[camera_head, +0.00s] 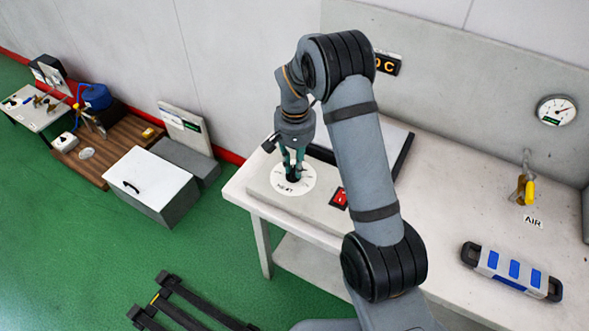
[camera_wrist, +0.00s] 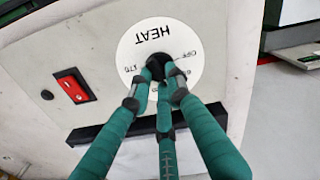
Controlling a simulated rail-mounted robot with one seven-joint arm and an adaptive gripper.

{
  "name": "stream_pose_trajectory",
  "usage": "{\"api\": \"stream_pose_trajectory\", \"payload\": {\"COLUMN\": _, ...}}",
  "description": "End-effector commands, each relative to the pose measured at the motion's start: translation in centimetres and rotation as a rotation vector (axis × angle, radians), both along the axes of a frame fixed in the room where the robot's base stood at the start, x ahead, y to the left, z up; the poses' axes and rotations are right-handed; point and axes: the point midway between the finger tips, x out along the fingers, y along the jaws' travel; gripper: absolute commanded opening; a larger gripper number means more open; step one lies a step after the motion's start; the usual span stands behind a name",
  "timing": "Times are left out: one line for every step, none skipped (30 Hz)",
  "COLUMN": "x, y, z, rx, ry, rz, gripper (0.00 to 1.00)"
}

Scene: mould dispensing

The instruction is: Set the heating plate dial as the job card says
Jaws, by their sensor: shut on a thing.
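The heating plate's white round dial face (camera_head: 305,176), marked HEAT, is on the sloping front of the plate housing (camera_head: 325,208) at the bench's left end. In the wrist view the dial face (camera_wrist: 190,40) shows HEAT upside down, with OFF and 170 legible; other marks are partly covered. My gripper (camera_head: 293,176) points down at the dial. In the wrist view my gripper's fingers (camera_wrist: 160,72) are shut on the black dial knob (camera_wrist: 155,66). The knob's pointer is hidden by the fingers. A red rocker switch (camera_wrist: 75,87) is beside the dial. No job card is readable.
A white-topped box (camera_head: 150,185) stands left of the bench. Black slatted bars (camera_head: 180,305) lie over the green floor.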

Motion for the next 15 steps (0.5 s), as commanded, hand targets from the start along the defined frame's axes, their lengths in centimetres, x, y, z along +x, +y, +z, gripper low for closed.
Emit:
{"api": "stream_pose_trajectory", "payload": {"x": 0.02, "y": 0.0, "z": -0.21, "rx": 0.0, "ry": -0.001, "rz": -0.024, "gripper": 0.0}}
{"api": "stream_pose_trajectory", "payload": {"x": 0.02, "y": -0.01, "z": -0.19, "rx": 0.0, "ry": -0.001, "rz": -0.039, "gripper": 0.0}}
{"api": "stream_pose_trajectory", "payload": {"x": 0.0, "y": -0.01, "z": -0.16, "rx": 0.001, "ry": -0.001, "rz": -0.057, "gripper": 0.0}}
{"api": "stream_pose_trajectory", "payload": {"x": -0.01, "y": -0.01, "z": -0.14, "rx": 0.001, "ry": -0.001, "rz": -0.069, "gripper": 0.0}}
{"api": "stream_pose_trajectory", "payload": {"x": -0.03, "y": -0.02, "z": -0.12, "rx": 0.001, "ry": -0.001, "rz": -0.081, "gripper": 0.0}}
{"api": "stream_pose_trajectory", "payload": {"x": -0.04, "y": -0.02, "z": -0.1, "rx": 0.001, "ry": 0.0, "rz": -0.093, "gripper": 0.0}}
{"api": "stream_pose_trajectory", "payload": {"x": -0.04, "y": -0.03, "z": -0.09, "rx": 0.0, "ry": 0.0, "rz": -0.102, "gripper": 0.0}}
{"api": "stream_pose_trajectory", "payload": {"x": -0.05, "y": -0.03, "z": -0.07, "rx": 0.0, "ry": 0.0, "rz": -0.11, "gripper": 0.0}}
{"api": "stream_pose_trajectory", "payload": {"x": -0.05, "y": -0.04, "z": -0.06, "rx": 0.0, "ry": 0.0, "rz": -0.118, "gripper": 0.0}}
{"api": "stream_pose_trajectory", "payload": {"x": -0.05, "y": -0.04, "z": -0.05, "rx": 0.0, "ry": 0.0, "rz": -0.123, "gripper": 0.0}}
{"api": "stream_pose_trajectory", "payload": {"x": -0.05, "y": -0.04, "z": -0.04, "rx": 0.0, "ry": 0.0, "rz": -0.127, "gripper": 0.0}}
{"api": "stream_pose_trajectory", "payload": {"x": -0.06, "y": -0.05, "z": -0.02, "rx": 0.0, "ry": 0.0, "rz": -0.132, "gripper": 0.0}}
{"api": "stream_pose_trajectory", "payload": {"x": -0.06, "y": -0.05, "z": -0.01, "rx": 0.0, "ry": 0.0, "rz": -0.135, "gripper": 0.0}}
{"api": "stream_pose_trajectory", "payload": {"x": -0.06, "y": -0.05, "z": 0.0, "rx": 0.0, "ry": 0.0, "rz": -0.137, "gripper": 0.0}}
{"api": "stream_pose_trajectory", "payload": {"x": -0.06, "y": -0.05, "z": 0.01, "rx": 0.0, "ry": 0.0, "rz": -0.139, "gripper": 0.0}}
